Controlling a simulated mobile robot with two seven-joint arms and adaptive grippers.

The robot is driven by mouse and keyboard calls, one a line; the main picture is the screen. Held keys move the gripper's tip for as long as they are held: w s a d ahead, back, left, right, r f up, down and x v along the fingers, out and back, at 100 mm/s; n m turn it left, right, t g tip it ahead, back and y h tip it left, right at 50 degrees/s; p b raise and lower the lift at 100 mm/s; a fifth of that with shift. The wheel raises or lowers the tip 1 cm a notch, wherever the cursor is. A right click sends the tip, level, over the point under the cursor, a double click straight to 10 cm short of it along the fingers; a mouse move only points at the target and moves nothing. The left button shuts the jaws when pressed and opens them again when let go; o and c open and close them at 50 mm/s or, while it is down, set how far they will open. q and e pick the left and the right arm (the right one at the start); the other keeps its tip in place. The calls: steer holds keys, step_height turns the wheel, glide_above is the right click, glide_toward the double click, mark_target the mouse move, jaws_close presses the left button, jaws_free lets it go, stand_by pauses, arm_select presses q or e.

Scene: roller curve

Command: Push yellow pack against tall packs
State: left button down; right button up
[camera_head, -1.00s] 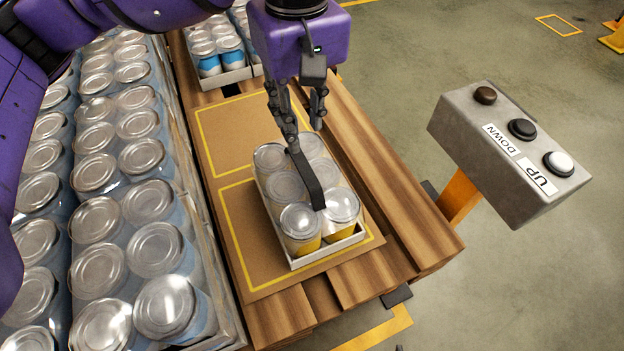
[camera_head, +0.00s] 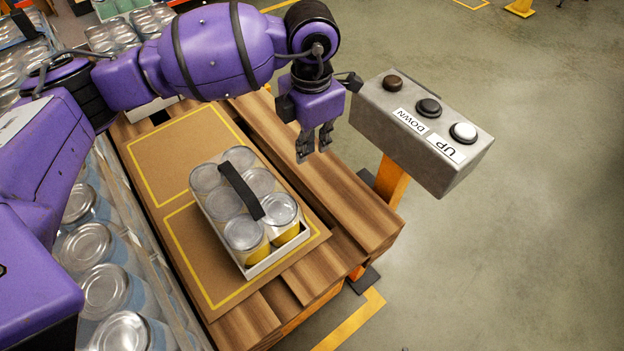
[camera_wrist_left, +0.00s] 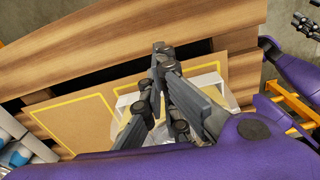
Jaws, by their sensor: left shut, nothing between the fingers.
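The yellow pack (camera_head: 277,246) is a white tray of several silver-topped cans with yellow sides and a black strap handle. It sits upright on a brown sheet, across the front yellow-outlined rectangle. My left gripper (camera_head: 314,148) is shut and empty, fingers pointing down, over the planks to the right of the pack and apart from it. In the left wrist view the fingers (camera_wrist_left: 164,88) hide most of the pack, and part of its white tray (camera_wrist_left: 208,80) shows beside them. Other can packs (camera_head: 107,289) stand in a row to the left; which are the tall ones I cannot tell.
A grey control box (camera_head: 425,125) with UP and DOWN buttons stands close to the right of my left gripper on an orange post (camera_head: 390,184). The rear yellow-outlined rectangle (camera_head: 165,155) is bare in its visible part. Wooden planks (camera_head: 350,205) border the sheet.

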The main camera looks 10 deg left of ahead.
arm_select(q)
steer(key=shift+n, duration=0.4)
step_height(320, 180, down, 9)
steer(key=shift+s+a+f, duration=0.1)
steer(key=shift+f, duration=0.1)
steer(key=shift+s+a+f+p, duration=0.1)
steer(key=shift+s+a+p, duration=0.6)
steer(key=shift+s+a, duration=0.35)
steer(key=shift+s+a+f, duration=0.1)
steer(key=shift+s+a, duration=0.1)
steer(key=shift+s, duration=0.3)
steer(key=shift+f, duration=0.1)
arm_select(e)
steer(key=shift+w+a+r, duration=0.1)
steer(key=shift+w+r, duration=0.35)
steer(key=shift+r, duration=0.4)
steer(key=shift+w, duration=0.15)
